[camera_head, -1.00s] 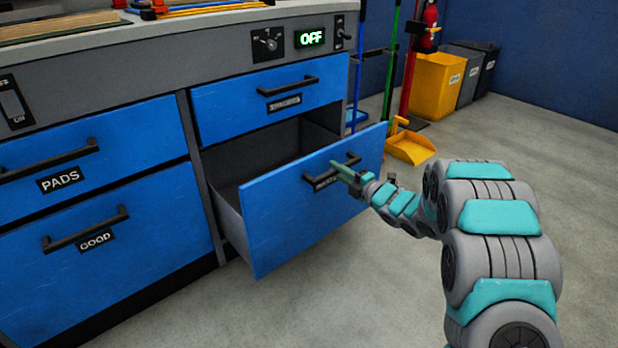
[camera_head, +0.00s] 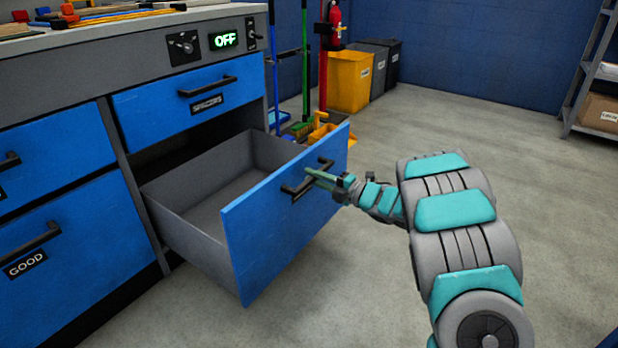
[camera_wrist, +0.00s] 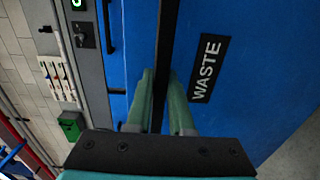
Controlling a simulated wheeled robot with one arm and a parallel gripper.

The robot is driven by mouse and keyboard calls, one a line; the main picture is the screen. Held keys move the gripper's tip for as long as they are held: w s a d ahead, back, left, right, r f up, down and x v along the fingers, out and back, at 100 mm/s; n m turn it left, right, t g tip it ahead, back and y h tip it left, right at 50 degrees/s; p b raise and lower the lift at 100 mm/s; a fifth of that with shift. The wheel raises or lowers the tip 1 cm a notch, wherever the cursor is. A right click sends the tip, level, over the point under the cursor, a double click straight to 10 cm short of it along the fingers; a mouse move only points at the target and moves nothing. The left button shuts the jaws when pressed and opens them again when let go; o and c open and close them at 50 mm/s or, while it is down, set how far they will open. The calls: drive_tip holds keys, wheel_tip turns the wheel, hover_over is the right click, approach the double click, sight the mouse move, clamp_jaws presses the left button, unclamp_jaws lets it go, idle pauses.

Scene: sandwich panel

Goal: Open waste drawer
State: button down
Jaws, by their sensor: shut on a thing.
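The waste drawer (camera_head: 262,236) is the lower blue drawer at the right end of the bench, and it stands well out from the cabinet. Its grey inside (camera_head: 215,190) looks empty. Its black bar handle (camera_head: 300,188) runs across the upper part of the front. My gripper (camera_head: 320,177) is at this handle and shut on it. In the wrist view the green fingers (camera_wrist: 160,95) lie on both sides of the dark handle bar (camera_wrist: 167,50), beside the WASTE label (camera_wrist: 208,68). In the head view the label is hidden.
The spacers drawer (camera_head: 190,97) above is shut, as is the good drawer (camera_head: 75,245) to the left. Brooms and a yellow dustpan (camera_head: 322,130) stand behind the open drawer. Bins (camera_head: 350,80) and a shelf (camera_head: 592,75) are farther back. The floor (camera_head: 450,120) on the right is clear.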

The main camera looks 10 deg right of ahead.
drive_tip(key=shift+f, duration=0.15)
drive_tip(key=c, duration=0.8)
unclamp_jaws()
drive_tip(key=v, duration=0.7)
drive_tip(key=shift+s+d+p, duration=0.25)
drive_tip(key=shift+d+p, duration=0.05)
drive_tip(key=shift+p, duration=0.05)
